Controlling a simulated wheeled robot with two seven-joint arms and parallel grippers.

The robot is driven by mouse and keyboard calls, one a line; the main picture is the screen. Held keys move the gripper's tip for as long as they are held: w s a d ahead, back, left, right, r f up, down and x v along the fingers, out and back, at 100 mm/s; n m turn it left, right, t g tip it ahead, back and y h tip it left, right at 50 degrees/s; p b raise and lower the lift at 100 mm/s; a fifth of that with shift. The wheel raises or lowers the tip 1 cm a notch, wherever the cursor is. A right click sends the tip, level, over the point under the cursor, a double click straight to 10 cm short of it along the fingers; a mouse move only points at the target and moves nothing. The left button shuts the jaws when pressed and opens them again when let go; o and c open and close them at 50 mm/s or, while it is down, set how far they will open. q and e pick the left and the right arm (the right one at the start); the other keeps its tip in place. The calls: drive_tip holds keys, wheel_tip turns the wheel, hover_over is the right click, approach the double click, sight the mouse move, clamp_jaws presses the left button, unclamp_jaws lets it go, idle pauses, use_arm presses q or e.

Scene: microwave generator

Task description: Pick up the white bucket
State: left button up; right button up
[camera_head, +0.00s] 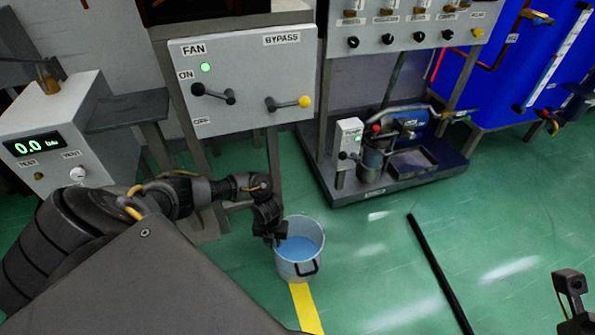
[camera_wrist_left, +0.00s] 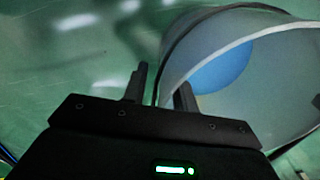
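The white bucket (camera_head: 290,268) stands upright on the green floor in the head view, with blue contents inside and a dark handle on its front. My left gripper (camera_head: 274,236) is at the bucket's left rim, pointing down. In the left wrist view the bucket (camera_wrist_left: 285,85) fills the right side. There the two fingers of my left gripper (camera_wrist_left: 160,85) are apart, and the bucket's near wall edge lies between them. I cannot tell whether either finger touches the wall. My right gripper (camera_head: 571,283) is at the lower right of the head view, away from the bucket; its fingers are unclear.
A grey fan panel (camera_head: 245,75) on legs stands behind the bucket. A dark pump skid (camera_head: 400,180) is at the back right. A black bar (camera_head: 438,270) lies on the floor to the right. A yellow floor stripe (camera_head: 306,308) runs in front of the bucket.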

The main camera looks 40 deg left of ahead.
use_arm(q)
drive_tip(key=shift+c, duration=0.5)
clamp_jaws()
idle(0.9)
